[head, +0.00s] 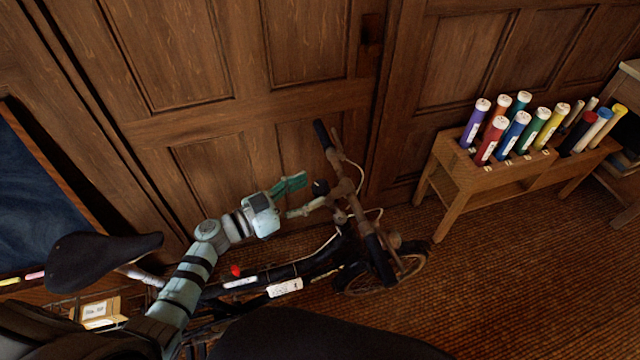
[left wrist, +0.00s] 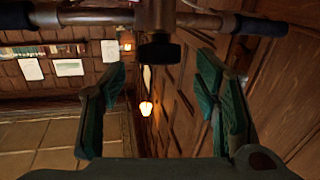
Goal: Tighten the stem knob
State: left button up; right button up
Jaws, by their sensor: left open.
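The stem knob (head: 320,187) is a small black knob on the bicycle's handlebar stem (head: 341,188). In the left wrist view the dark knob (left wrist: 159,50) sticks out below the bar, near the top centre. My left gripper (head: 307,192) is open with green-padded fingers and points at the knob from the left. In the left wrist view the open fingers (left wrist: 162,75) stand to either side of and below the knob, with a clear gap on each side. My right gripper is not in view.
Cables loop around the handlebar (head: 373,246). Wooden panelling (head: 200,110) stands close behind. A wooden bench (head: 447,173) with several coloured tubes is at right. The carpet (head: 500,290) is clear at lower right.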

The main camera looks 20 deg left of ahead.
aim_at(318, 187)
pick_arm(q)
jog(key=x, duration=0.4)
jog(key=shift+f, duration=0.1)
jog(key=c, duration=1.2)
